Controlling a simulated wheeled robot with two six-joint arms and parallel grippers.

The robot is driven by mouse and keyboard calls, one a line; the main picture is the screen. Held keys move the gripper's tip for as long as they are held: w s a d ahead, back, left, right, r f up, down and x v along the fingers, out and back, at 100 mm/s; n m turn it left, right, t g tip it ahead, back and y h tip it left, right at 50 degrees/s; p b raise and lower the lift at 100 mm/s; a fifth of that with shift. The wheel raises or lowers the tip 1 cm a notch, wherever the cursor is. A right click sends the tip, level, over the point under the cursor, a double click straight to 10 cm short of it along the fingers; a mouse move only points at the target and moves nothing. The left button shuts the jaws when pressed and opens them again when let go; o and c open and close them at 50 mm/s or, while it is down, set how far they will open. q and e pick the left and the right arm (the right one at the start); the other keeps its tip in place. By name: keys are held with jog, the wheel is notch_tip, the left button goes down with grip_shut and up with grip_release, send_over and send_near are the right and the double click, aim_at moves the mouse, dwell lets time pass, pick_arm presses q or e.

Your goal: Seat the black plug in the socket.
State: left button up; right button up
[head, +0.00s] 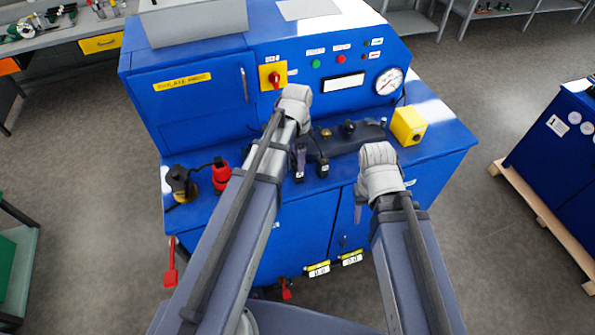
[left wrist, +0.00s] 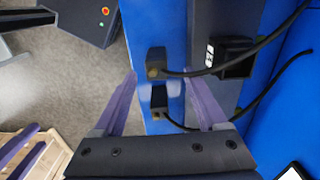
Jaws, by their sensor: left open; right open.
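Two small black plug-like blocks with brassy ends show in the left wrist view, an upper one (left wrist: 156,62) and a lower one (left wrist: 160,100). Each has a black cable running right. I cannot tell which is the task's plug. A black block with a white label (left wrist: 236,57) on the dark strip may be a socket; I cannot tell. My left gripper (left wrist: 160,77) is open, its fingers on either side of the blocks and holding nothing. In the head view my left gripper (head: 301,160) hangs over the blue ledge. My right gripper (head: 358,212) is open at the front edge.
The blue machine (head: 200,110) carries a dark fixture (head: 350,137) with knobs and a yellow box (head: 408,126). A red fitting (head: 221,176) and a black-and-yellow fitting (head: 181,184) stand on the left ledge. A second blue machine (head: 560,150) is at right.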

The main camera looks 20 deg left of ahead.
aim_at(298, 173)
pick_arm(q)
jog(key=shift+s+d+f+b, duration=0.1)
jog(key=shift+f+b, duration=1.9)
jog(key=shift+s+d+f+b, duration=0.1)
jog(key=shift+f+b, duration=1.85)
jog(key=shift+b, duration=0.05)
jog(key=shift+r, duration=0.1)
grip_shut()
